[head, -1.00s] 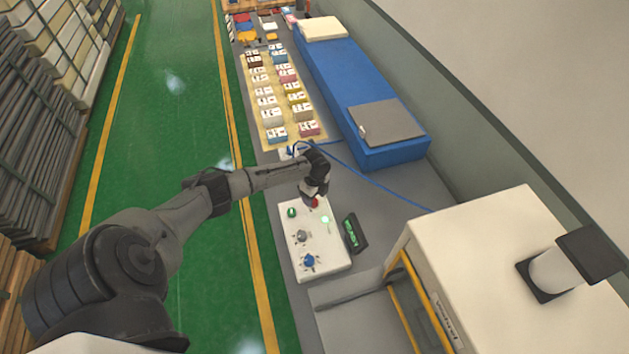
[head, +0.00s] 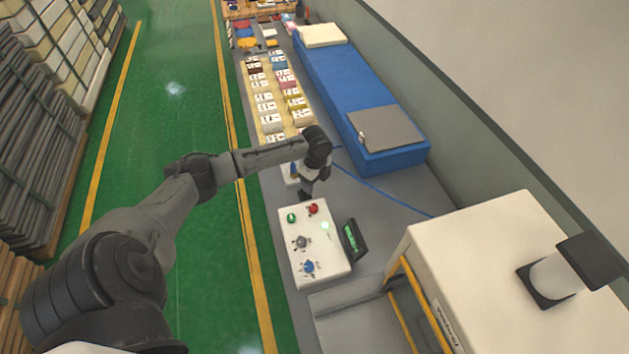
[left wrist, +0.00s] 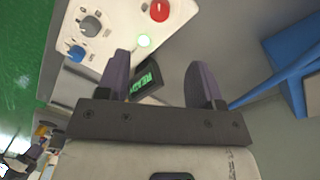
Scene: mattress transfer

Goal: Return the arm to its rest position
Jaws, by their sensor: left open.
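My left arm (head: 180,190) reaches in from the left in the head view. Its gripper (head: 306,194) points down just beyond the far end of the white control panel (head: 328,255). In the left wrist view the two fingers of the left gripper (left wrist: 160,85) stand wide apart with nothing between them. The panel has a red button (head: 313,208), a green button (head: 291,217), a grey knob (head: 301,242) and a blue knob (head: 308,267). A small display (left wrist: 150,78) beside it shows green text that looks like "READY". My right gripper is not in view.
A white machine (head: 490,240) with yellow posts stands at the right. A blue mattress-like block (head: 350,90) with a grey pad (head: 385,127) lies beyond the panel. Several labelled samples (head: 265,97) lie on a board. The green floor (head: 180,120) at left is clear.

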